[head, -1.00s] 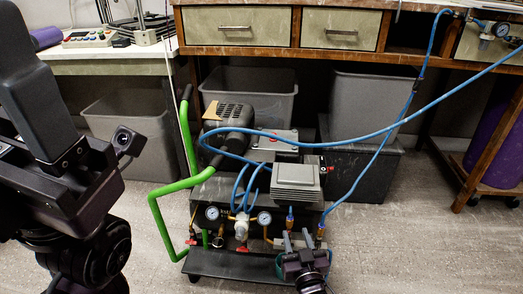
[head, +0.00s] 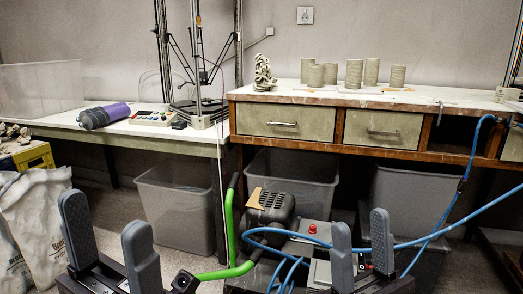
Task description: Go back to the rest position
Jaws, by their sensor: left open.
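In the head view, my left gripper (head: 105,215) is at the lower left. Its two dark padded fingers point up and stand apart, with nothing between them. My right gripper (head: 361,222) is at the bottom, right of centre. Its two fingers also point up with a gap between them, and I see nothing held. It overlaps the view of the compressor cart, whose motor (head: 270,205) and green handle (head: 231,225) show between the two grippers. The front of the cart is out of view.
A wooden workbench (head: 400,155) with drawers and clay cylinders (head: 353,74) stands behind. A white table (head: 120,132) holds a delta printer (head: 198,105) and a purple roll (head: 104,116). Grey bins (head: 178,215) stand underneath. Blue hoses (head: 440,232) cross the right side. White sacks (head: 35,230) are at left.

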